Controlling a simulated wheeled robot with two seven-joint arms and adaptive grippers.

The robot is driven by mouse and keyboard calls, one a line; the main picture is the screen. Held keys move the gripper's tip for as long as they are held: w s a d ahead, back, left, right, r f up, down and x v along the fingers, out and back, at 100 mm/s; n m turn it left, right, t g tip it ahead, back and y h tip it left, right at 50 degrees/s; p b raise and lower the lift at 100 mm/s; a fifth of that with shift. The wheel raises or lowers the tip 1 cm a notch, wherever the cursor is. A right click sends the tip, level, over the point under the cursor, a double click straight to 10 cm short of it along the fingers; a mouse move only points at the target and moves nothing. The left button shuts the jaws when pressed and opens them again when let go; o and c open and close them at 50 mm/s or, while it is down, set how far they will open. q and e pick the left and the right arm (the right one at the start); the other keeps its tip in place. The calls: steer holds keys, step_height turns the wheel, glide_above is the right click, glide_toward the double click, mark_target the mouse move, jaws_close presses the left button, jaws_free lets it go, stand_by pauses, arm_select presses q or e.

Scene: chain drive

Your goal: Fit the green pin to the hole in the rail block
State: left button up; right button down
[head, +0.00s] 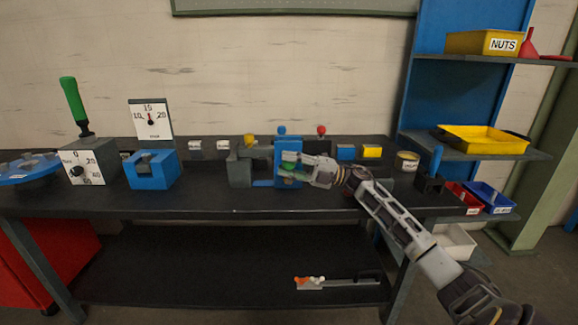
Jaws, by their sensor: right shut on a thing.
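My right gripper (293,164) comes in from the right over the middle of the bench. It is shut on a small green thing (287,166), which looks like the green pin and is mostly hidden by the fingers. Right behind the fingers stands an upright blue block (290,145), joined to or beside a grey block (240,168) on its left. This blue and grey fixture looks like the rail block. I cannot make out its hole, or whether the pin touches or enters it. My left gripper is not in view.
A blue clamp block (152,172), a dial box (84,165) with a green-handled lever and an upright gauge (151,119) stand at left. Red, blue and yellow knobs rise around the fixture. At right are a tin (407,161) and small bins (489,196). The front bench edge is clear.

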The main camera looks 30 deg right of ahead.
steer(key=shift+w+d, duration=0.35)
steer(key=shift+w, duration=0.2)
steer(key=c, duration=1.4)
jaws_free()
steer(key=o, duration=0.5)
steer(key=shift+w+f, duration=0.1)
steer(key=shift+f, duration=0.05)
steer(key=shift+c, duration=0.2)
steer(key=shift+f, duration=0.15)
